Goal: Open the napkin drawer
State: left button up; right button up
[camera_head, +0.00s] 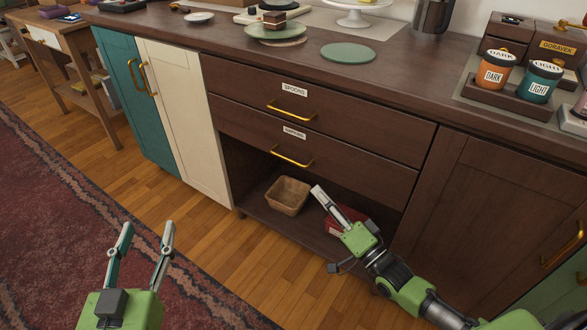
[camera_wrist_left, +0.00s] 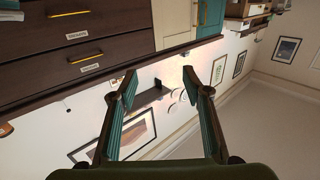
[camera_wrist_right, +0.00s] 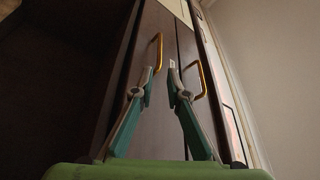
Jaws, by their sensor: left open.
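The napkin drawer (camera_head: 345,160) is the lower of two dark wood drawers and looks shut. Its label is small; its gold handle (camera_head: 293,157) faces me. In the right wrist view this handle (camera_wrist_right: 157,52) lies just beyond the fingertips. My right gripper (camera_head: 319,190) is just below and right of the handle, with a narrow gap between its fingertips and nothing visible between them. In the head view its fingers overlap. My left gripper (camera_head: 147,228) is wide open and empty, low over the rug. Both drawers also show in the left wrist view, the napkin drawer (camera_wrist_left: 35,38) among them.
The spoons drawer (camera_head: 345,122) with its gold handle (camera_head: 290,110) is directly above. Below is an open shelf with a basket (camera_head: 288,195) and a red box (camera_head: 335,222) partly behind my right gripper. Plates and cups stand on the countertop (camera_head: 410,80). Floor in front is clear.

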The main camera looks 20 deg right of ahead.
jog(key=b, duration=0.2)
send_near(290, 160)
jog(key=w, duration=0.3)
jog(key=x, duration=0.4)
jog(key=b+x, duration=0.1)
jog(key=x, duration=0.1)
jog(key=shift+a, duration=0.4)
pick_arm(q)
jog(key=s+r+t+h, duration=0.1)
jog(key=s+r+t, duration=0.1)
jog(key=r+t, duration=0.2)
jog(key=s+r+t+h, duration=0.2)
jog(key=s+r+t, duration=0.1)
jog(key=r, duration=0.7)
jog(key=shift+s+d+r+t, duration=0.15)
jog(key=shift+s+r+t, duration=0.2)
jog(key=shift+t, duration=0.25)
pick_arm(e)
jog(key=shift+w+a+r, duration=0.1)
jog(key=shift+w+r, duration=0.05)
jog(key=shift+w, duration=0.2)
grip_shut()
pick_arm(q)
jog(key=shift+w, duration=0.1)
pick_arm(e)
jog(key=shift+a, duration=0.1)
